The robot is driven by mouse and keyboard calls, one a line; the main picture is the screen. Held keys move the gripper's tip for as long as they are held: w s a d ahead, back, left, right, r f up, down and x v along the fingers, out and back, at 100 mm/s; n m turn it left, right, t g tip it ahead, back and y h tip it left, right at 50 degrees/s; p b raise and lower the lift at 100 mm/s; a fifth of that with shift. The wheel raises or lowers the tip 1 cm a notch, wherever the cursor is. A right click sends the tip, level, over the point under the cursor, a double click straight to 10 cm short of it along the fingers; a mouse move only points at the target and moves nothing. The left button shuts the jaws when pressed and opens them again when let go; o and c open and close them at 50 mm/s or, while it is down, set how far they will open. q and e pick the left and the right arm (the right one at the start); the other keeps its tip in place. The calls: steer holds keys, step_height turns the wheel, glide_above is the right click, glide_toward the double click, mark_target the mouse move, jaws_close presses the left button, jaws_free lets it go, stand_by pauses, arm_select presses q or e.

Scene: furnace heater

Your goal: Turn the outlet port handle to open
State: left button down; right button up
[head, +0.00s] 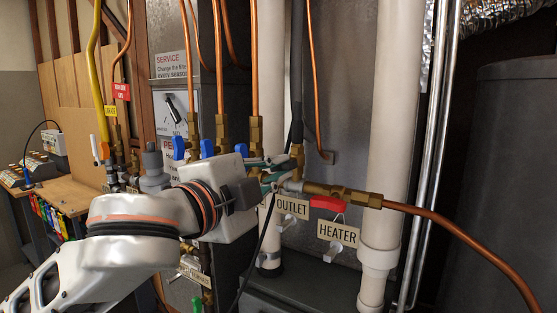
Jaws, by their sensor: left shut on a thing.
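My left gripper (277,170) reaches in from the left, with its fingers at the brass valve fittings just above the OUTLET tag (292,207). It is shut on a small handle there, which looks like the outlet port handle. The fingers hide most of this handle, so its angle cannot be made out. The brass outlet valve body (296,160) shows just beyond the fingertips. My right gripper is not in view.
A red handle (327,203) sits on the brass line above the HEATER tag (337,231). Blue handles (206,148) stand just left of my gripper. White pipes (392,120) and copper tubes are close behind and right. A workbench (75,192) is at left.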

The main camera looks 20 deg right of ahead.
arm_select(q)
steer(key=shift+n+p, duration=0.5)
steer(key=shift+n, duration=0.2)
steer(key=shift+n+p, duration=0.85)
steer(key=shift+n, duration=0.15)
steer(key=n, duration=0.2)
steer(key=shift+n, duration=0.4)
steer(key=n, duration=0.4)
steer(key=shift+n, duration=0.3)
